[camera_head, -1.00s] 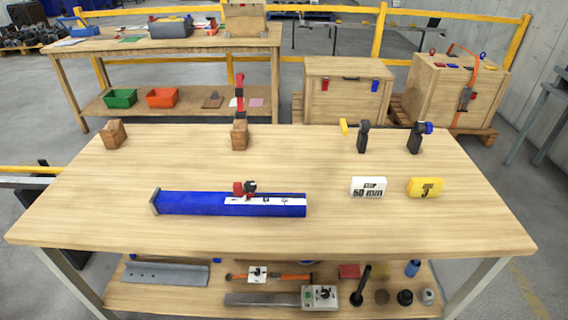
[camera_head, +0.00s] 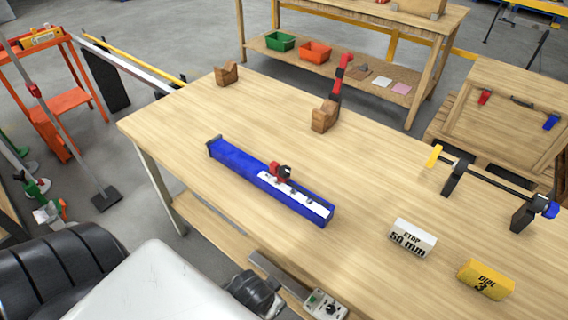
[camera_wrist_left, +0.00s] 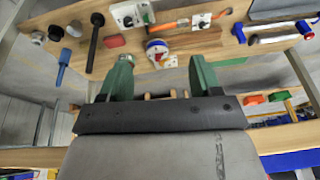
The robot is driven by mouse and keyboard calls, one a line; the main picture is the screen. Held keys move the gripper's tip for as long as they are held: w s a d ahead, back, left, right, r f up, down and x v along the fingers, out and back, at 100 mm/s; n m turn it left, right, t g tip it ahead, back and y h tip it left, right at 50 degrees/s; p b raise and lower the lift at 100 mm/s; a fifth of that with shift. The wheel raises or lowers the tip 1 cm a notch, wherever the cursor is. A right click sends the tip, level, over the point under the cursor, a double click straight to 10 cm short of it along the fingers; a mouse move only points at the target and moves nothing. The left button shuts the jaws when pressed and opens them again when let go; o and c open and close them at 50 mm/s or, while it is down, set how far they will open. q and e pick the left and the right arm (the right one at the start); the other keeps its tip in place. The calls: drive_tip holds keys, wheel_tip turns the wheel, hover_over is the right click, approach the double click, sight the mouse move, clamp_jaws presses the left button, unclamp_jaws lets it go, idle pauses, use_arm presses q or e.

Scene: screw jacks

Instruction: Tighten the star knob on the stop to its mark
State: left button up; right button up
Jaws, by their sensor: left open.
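The stop (camera_head: 277,173) is a small red block with a dark star knob (camera_head: 284,171) on top. It sits on a blue rail (camera_head: 236,163) with a white scale strip (camera_head: 310,204), on the wooden workbench. The mark on the knob is too small to make out. My left gripper (camera_wrist_left: 161,78) shows in the left wrist view with two green fingers spread wide and nothing between them. It is away from the stop, facing the shelf of tools. My right gripper is not in view.
A white "STOP 50 mm" block (camera_head: 412,238) and a yellow "Dial 3" block (camera_head: 486,279) stand right of the rail. The bench (camera_head: 190,122) is clear around the rail.

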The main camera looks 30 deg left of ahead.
use_arm(q)
drive_tip(key=w+r+t, duration=0.6)
drive_tip(key=w+r, duration=0.2)
drive_tip(key=r, duration=0.5)
drive_tip(key=w+r+t, duration=0.6)
drive_tip(key=w+r, duration=0.3)
drive_tip(key=r, duration=0.4)
drive_tip(key=w+d+r+m+t+h, duration=0.4)
drive_tip(key=d+r+m+h, duration=0.4)
drive_tip(key=r+h, duration=0.2)
drive_tip(key=m+g+y, duration=0.9)
drive_tip(key=g+y, duration=0.1)
drive_tip(key=g, duration=1)
hover_over(285, 169)
wheel_tip(285, 169, down, 8)
wheel_tip(285, 169, down, 10)
drive_tip(key=shift+r+p, duration=0.15)
drive_tip(key=shift+p, duration=0.95)
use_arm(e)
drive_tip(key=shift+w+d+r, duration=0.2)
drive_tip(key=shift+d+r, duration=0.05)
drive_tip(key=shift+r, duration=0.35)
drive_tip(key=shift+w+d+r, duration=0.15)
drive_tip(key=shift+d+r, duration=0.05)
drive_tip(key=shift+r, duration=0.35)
